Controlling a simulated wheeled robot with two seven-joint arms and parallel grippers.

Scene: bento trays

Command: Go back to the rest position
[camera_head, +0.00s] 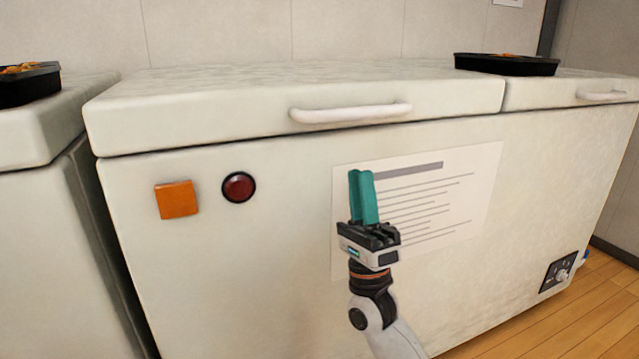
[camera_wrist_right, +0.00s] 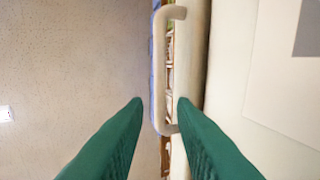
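My right gripper (camera_head: 361,173) has green fingers that point up, in front of the white chest freezer (camera_head: 270,260) and below its lid handle (camera_head: 350,113). In the right wrist view its fingertips (camera_wrist_right: 160,101) stand apart with nothing held between them. The handle (camera_wrist_right: 161,70) shows beyond the fingertips there, and I cannot tell the exact distance. My left gripper is in neither view.
The freezer lid is closed. A black food tray (camera_head: 505,66) sits on top at the right, another (camera_head: 28,88) on the left freezer. An orange square (camera_head: 177,199), red button (camera_head: 239,187) and paper sheet (camera_head: 465,185) are on the freezer front. Wooden floor (camera_head: 570,325) shows lower right.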

